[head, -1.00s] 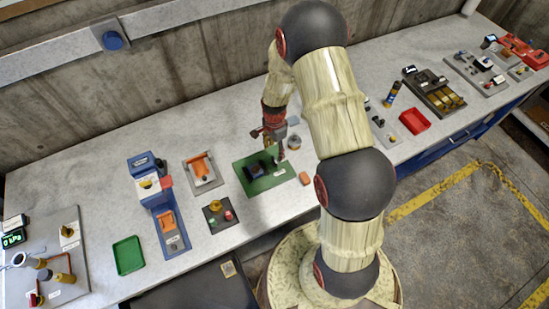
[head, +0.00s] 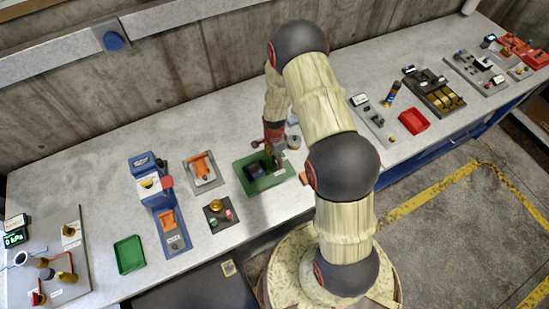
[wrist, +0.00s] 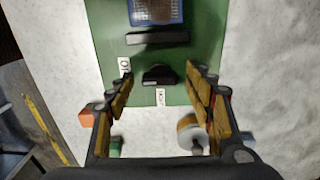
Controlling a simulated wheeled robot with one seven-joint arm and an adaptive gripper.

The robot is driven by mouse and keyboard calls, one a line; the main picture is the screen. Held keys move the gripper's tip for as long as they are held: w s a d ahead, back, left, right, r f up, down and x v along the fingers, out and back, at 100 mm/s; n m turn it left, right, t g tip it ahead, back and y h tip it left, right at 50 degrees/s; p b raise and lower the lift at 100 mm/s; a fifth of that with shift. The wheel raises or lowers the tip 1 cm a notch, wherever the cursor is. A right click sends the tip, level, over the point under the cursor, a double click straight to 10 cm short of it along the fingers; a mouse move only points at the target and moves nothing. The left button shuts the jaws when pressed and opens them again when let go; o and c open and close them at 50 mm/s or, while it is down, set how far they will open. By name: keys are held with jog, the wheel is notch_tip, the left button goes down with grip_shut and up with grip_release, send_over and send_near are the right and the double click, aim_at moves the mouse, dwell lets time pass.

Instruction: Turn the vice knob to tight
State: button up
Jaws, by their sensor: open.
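The vice stands on a green plate (head: 268,184) on the bench. In the wrist view the green plate (wrist: 110,38) carries a blue block (wrist: 155,11) behind a dark jaw bar (wrist: 158,38). The black vice knob (wrist: 158,78) is below the bar, with small white labels (wrist: 124,65) beside and below it; their text is too small to read surely. My gripper (wrist: 159,73) is open, its fingers on either side of the knob with gaps visible. In the head view my gripper (head: 273,160) is over the right part of the plate and hides the knob.
In the wrist view a grey-and-tan roll (wrist: 192,132) lies near the right finger and an orange block (wrist: 86,118) by the left. In the head view a button panel (head: 219,213) and an orange-topped fixture (head: 203,170) stand left of the vice. Bare bench lies behind.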

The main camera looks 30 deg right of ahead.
jog(key=shift+c, duration=0.3)
jog(key=c, duration=1.1)
